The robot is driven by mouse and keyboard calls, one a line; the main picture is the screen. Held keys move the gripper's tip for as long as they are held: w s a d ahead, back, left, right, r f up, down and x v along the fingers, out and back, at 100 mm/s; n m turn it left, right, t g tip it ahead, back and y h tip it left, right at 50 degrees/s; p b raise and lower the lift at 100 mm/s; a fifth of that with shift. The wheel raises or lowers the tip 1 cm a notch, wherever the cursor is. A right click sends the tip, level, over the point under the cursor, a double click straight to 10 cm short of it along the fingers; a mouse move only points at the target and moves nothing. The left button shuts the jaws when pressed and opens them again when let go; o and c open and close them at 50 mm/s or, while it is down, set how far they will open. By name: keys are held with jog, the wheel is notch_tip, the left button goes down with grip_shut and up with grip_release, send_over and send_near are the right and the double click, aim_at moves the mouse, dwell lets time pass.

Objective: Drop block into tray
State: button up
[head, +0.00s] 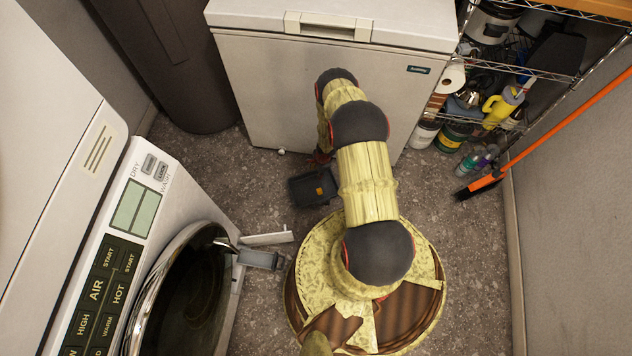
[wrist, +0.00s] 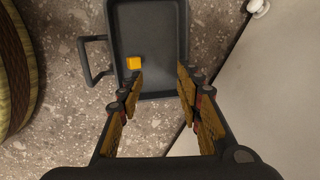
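A small orange block (wrist: 133,62) lies inside a dark grey tray (wrist: 155,25) on the floor, near the tray's left wall in the wrist view. In the head view the tray (head: 300,184) sits in front of the white chest, with the block (head: 319,189) on its bottom. My gripper (wrist: 159,80) is open, with nothing between its fingers, and points toward the tray. In the head view my gripper (head: 321,158) shows only partly, low beside the tray and partly behind my arm.
The white chest (head: 290,90) stands close behind the tray. A washer with a round door (head: 190,290) is at left. A metal shelf with bottles (head: 490,100) and an orange-handled broom (head: 540,135) are at right. Speckled floor (head: 235,175) is clear left of the tray.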

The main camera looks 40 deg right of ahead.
jog(key=shift+o, duration=0.3)
jog(key=shift+r, duration=0.15)
notch_tip(320, 180, up, 12)
jog(key=s, duration=0.2)
jog(key=shift+d+f, duration=0.25)
dwell(0.7)
